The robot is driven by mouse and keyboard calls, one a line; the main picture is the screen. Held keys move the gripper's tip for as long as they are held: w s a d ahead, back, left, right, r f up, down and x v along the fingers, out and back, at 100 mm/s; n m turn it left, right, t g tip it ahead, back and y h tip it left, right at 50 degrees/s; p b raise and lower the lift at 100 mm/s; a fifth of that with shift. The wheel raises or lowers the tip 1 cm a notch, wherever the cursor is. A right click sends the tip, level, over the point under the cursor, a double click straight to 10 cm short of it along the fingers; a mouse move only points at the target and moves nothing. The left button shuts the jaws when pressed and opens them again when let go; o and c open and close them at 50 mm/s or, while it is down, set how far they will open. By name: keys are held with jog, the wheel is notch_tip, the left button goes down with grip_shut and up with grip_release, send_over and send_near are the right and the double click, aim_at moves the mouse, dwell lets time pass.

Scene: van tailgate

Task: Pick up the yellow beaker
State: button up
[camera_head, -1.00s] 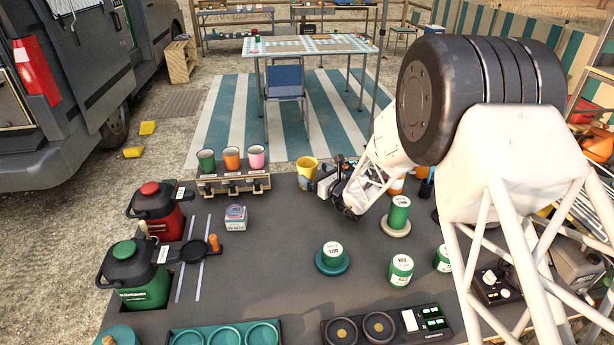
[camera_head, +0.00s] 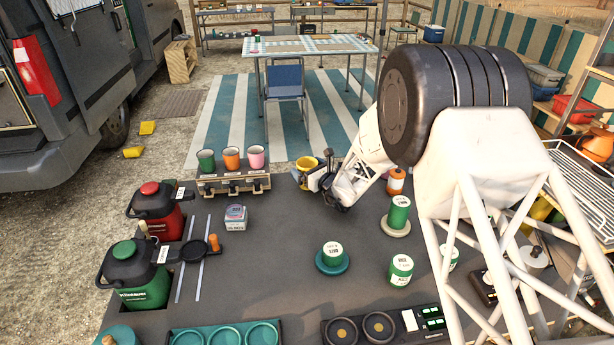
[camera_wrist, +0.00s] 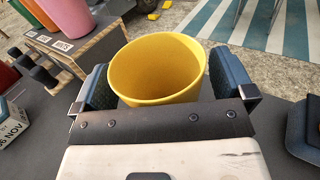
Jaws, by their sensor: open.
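The yellow beaker (camera_head: 306,164) stands upright near the far edge of the dark table, to the right of the rack of cups. In the wrist view the empty-looking yellow beaker (camera_wrist: 157,68) sits between the two blue-grey fingers of my gripper (camera_wrist: 163,85), one finger on each side of it. My gripper (camera_head: 318,178) is open and has reached the beaker from the right in the head view, hiding part of its side. I cannot tell whether either finger touches the wall.
A rack (camera_head: 233,184) with green, orange and pink cups stands just left of the beaker. A small labelled box (camera_head: 236,217) lies nearer. Green cans (camera_head: 399,213) and a green can on a teal disc (camera_head: 332,258) stand to the right and front. The table's middle is mostly clear.

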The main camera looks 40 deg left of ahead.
jog(key=c, duration=0.9)
jog(key=shift+r, duration=0.1)
jog(key=shift+r, duration=0.45)
notch_tip(320, 180, up, 3)
jog(key=shift+d+f, duration=0.1)
jog(key=shift+f, duration=0.05)
jog(key=s+d, duration=0.3)
jog(key=d, duration=0.1)
jog(key=s+d, duration=0.3)
jog(key=s, duration=0.1)
jog(key=s+d+r, duration=0.1)
jog(key=s+d, duration=0.2)
jog(key=d, duration=0.1)
jog(key=shift+s+d+r, duration=0.1)
jog(key=shift+s+d, duration=0.2)
jog(key=shift+s, duration=0.1)
